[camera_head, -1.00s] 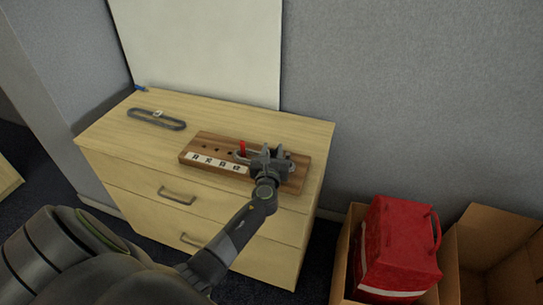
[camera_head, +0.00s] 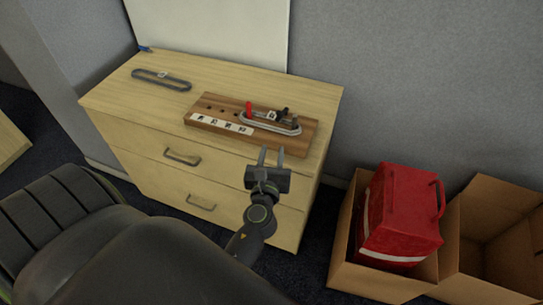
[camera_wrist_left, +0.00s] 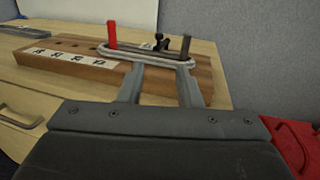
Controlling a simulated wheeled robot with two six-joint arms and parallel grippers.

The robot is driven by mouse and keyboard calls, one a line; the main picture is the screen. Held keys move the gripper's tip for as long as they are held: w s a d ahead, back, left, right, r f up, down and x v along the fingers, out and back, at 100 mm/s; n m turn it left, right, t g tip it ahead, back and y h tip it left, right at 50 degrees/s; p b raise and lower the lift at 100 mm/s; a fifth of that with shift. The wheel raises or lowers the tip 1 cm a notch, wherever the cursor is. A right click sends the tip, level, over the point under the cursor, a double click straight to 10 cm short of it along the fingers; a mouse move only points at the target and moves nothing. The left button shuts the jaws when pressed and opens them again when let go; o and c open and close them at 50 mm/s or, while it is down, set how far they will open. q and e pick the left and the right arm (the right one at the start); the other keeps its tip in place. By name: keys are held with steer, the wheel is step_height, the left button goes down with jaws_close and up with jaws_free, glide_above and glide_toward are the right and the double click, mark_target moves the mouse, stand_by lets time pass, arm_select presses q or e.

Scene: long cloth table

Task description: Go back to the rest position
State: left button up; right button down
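My left gripper (camera_head: 271,156) is open and empty in the head view, in front of the dresser's front edge. Its two fingers (camera_wrist_left: 160,84) also show in the left wrist view, spread apart and pointing toward the wooden board. The wooden board (camera_head: 207,109) lies on the dresser top with a row of white labels (camera_head: 221,123) and several holes. A grey oval loop (camera_head: 266,127) lies on the board around a red peg (camera_head: 249,108) and dark pegs (camera_head: 283,113). My right gripper is not in view.
The wooden dresser (camera_head: 130,95) has another grey loop (camera_head: 161,79) at its back left. A white panel (camera_head: 215,30) leans on the wall behind. A red bag (camera_head: 398,215) sits in a cardboard box (camera_head: 352,270) at right, beside an open box (camera_head: 495,235).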

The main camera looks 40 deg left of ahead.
arm_select(q)
steer(key=shift+s+d, duration=0.15)
steer(key=shift+s, duration=0.15)
stand_by(0.4)
steer(key=s+f+n+g+h, duration=0.2)
steer(key=s+f+n, duration=0.25)
steer(key=f, duration=0.65)
steer(key=s+d+f+n+g+h, duration=0.1)
steer(key=s+f+n+g, duration=0.3)
steer(key=f, duration=0.6)
steer(key=s+f+n+g+h, duration=0.1)
steer(key=s+f+n+h, duration=0.3)
steer(key=f, duration=0.7)
steer(key=s+f+n+g, duration=0.2)
steer(key=s+f+n, duration=0.3)
steer(key=s, duration=0.3)
steer(key=s+a+f+n+g, duration=0.1)
steer(key=s+f+n+g, duration=0.2)
steer(key=s+n, duration=0.4)
steer(key=s+a+f+n+g, duration=0.1)
steer(key=s+f+n+g, duration=0.1)
steer(key=s+f+n, duration=0.4)
steer(key=s, duration=0.5)
steer(key=shift+s+a+f+g, duration=0.2)
steer(key=shift+f+g, duration=0.1)
steer(key=shift+g, duration=0.1)
steer(key=shift+n, duration=0.25)
